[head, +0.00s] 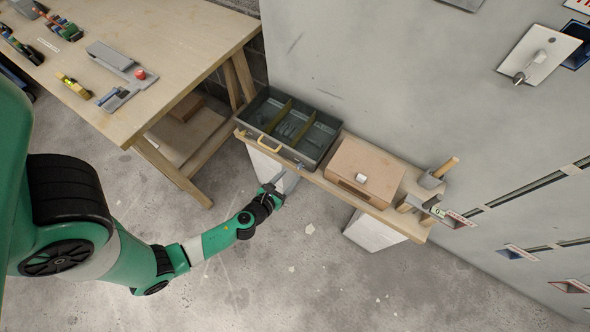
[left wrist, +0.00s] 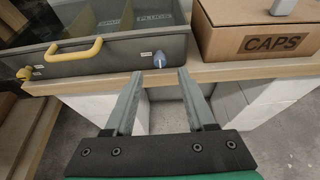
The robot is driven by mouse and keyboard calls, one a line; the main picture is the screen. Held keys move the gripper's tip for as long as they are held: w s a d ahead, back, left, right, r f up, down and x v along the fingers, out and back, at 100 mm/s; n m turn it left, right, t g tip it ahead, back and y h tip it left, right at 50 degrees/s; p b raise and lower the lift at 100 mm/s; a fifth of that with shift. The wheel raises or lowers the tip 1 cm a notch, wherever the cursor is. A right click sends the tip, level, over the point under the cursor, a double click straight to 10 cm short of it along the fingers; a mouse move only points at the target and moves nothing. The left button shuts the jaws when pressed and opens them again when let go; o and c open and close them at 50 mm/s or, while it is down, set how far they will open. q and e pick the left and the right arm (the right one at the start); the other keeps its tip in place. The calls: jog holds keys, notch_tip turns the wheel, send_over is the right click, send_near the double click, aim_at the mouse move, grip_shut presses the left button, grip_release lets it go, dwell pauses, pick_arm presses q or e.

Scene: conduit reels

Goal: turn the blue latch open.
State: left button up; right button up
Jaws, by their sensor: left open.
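The blue latch (left wrist: 159,61) is a small pointed knob on the front face of a grey compartment tray (left wrist: 110,50), near its right end in the left wrist view. It sits just beyond and between my left gripper's fingertips, slightly left of their middle. My left gripper (left wrist: 171,75) is open and empty, with its grey fingers apart on either side below the latch. In the head view, my left gripper (head: 284,181) is in front of the shelf, close to the tray's near right corner. I cannot see contact with the latch. My right gripper is not in view.
The tray front also has a yellow handle (left wrist: 75,51) and a yellow knob (left wrist: 25,73). A cardboard box marked CAPS (left wrist: 262,33) stands right of the tray on the wooden shelf (head: 325,184). A workbench (head: 165,50) stands left. The floor in front is open.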

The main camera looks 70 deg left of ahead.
aim_at(298, 168)
pick_arm(q)
jog(key=x, duration=0.4)
jog(key=shift+w+a+f+b, duration=0.15)
jog(key=shift+w+a+b, duration=0.1)
jog(key=shift+b, duration=0.15)
grip_shut()
